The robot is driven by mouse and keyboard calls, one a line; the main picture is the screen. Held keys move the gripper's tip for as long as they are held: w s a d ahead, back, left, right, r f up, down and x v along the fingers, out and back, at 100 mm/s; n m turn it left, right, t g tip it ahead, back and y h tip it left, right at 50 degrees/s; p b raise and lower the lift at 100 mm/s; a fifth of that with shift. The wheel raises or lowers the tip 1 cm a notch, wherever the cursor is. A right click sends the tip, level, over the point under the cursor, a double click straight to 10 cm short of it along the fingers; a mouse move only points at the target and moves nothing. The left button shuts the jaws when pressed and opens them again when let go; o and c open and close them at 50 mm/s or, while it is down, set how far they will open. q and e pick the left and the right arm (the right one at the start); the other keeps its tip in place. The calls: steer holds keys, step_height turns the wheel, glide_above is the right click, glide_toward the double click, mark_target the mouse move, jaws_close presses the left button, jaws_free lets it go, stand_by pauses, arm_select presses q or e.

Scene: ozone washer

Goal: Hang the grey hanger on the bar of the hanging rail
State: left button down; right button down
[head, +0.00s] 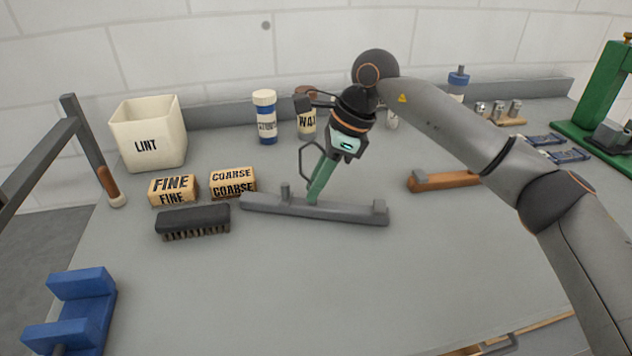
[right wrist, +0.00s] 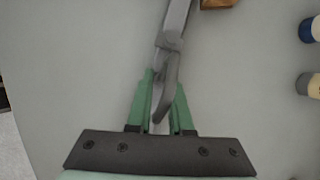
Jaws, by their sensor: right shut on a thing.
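The grey hanger (head: 270,205) is a long grey bar with a small raised block near each end. It lies level at the middle of the worktop; I cannot tell whether it touches the surface. My right gripper (head: 315,192) comes down from above, its green fingers shut on the hanger's middle. In the right wrist view the fingers (right wrist: 160,115) close around a narrow curved grey part of the hanger (right wrist: 170,65). The hanging rail (head: 38,165), a dark square bar on an upright post, stands at the left edge, apart from the hanger. My left gripper is out of view.
A black brush (head: 193,219), FINE block (head: 173,190) and COARSE block (head: 233,182) lie left of the hanger. A LINT bin (head: 150,133) and bottles (head: 265,118) stand behind. A blue bracket (head: 75,310) is front left. A brown-handled tool (head: 443,181) lies right. The front middle is clear.

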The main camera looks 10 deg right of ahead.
steer(key=c, duration=0.8)
jaws_free()
steer(key=p+v, duration=0.1)
steer(key=v, duration=1.1)
steer(key=shift+s+r, duration=0.1)
